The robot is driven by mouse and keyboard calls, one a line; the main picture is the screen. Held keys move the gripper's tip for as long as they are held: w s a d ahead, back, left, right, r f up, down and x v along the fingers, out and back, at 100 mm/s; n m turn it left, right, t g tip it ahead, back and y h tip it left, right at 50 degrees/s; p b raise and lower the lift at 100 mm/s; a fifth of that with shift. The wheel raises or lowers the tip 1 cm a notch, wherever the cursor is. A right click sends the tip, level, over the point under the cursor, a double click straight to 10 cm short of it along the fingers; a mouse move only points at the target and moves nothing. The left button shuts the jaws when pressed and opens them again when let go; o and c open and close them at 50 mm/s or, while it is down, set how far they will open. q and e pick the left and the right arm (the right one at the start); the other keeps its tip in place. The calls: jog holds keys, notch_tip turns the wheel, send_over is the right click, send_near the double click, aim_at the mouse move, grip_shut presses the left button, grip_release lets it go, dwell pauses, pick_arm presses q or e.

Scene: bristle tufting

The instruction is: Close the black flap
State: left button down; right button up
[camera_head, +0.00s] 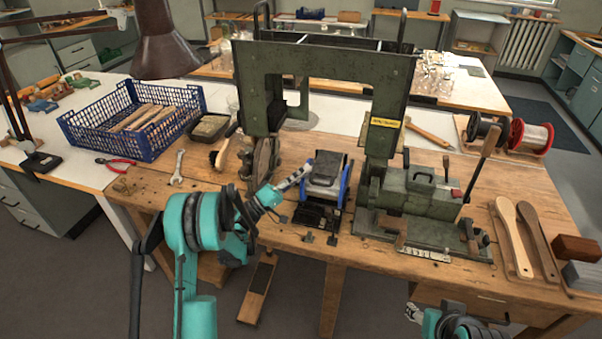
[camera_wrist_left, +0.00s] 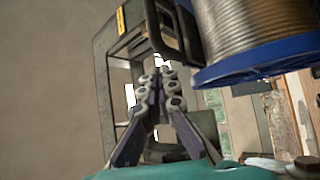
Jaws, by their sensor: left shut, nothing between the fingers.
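My left gripper (camera_head: 302,170) is shut and empty, just left of a blue-flanged spool (camera_head: 345,186) in the middle of the bench. In the left wrist view the fingers (camera_wrist_left: 160,85) are together, and the spool (camera_wrist_left: 258,30) of metal wire is close at the right, apart from them. A dark panel (camera_head: 328,165) stands at the spool between its blue flanges; it looks like the black flap, but I cannot tell its exact angle. Black parts (camera_head: 318,215) lie in front of the spool. My right gripper (camera_head: 412,312) barely shows at the bottom edge.
A green machine frame (camera_head: 325,62) arches over the back of the spool. Its green block with a lever (camera_head: 425,205) stands to the right. A blue crate (camera_head: 125,120), pliers (camera_head: 116,161) and a wrench (camera_head: 177,168) lie left. Wooden paddles (camera_head: 513,238) lie right.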

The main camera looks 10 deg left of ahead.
pick_arm(q)
jog(key=shift+f, duration=0.35)
pick_arm(e)
jog(key=shift+s, duration=0.3)
jog(key=shift+s, duration=0.1)
jog(key=shift+f, duration=0.1)
pick_arm(q)
jog(key=v, duration=1.2)
jog(key=s+d+r+m+g+y, duration=0.1)
jog(key=s+d+r+g+y, duration=0.15)
jog(key=d, duration=0.45)
jog(key=s+d+r+g+y, duration=0.2)
jog(key=d+g+y, duration=0.2)
jog(key=d, duration=0.3)
jog(key=s+a+m+y, duration=0.1)
jog(key=s+a+y, duration=0.1)
jog(key=s, duration=0.5)
jog(key=s+a+f+m+g+y, duration=0.1)
jog(key=s+a+y, duration=0.1)
jog(key=s+y, duration=0.3)
jog(key=s+a+f+m+g+y, duration=0.1)
jog(key=s+y, duration=0.2)
jog(key=s, duration=0.8)
jog(key=shift+a, duration=0.4)
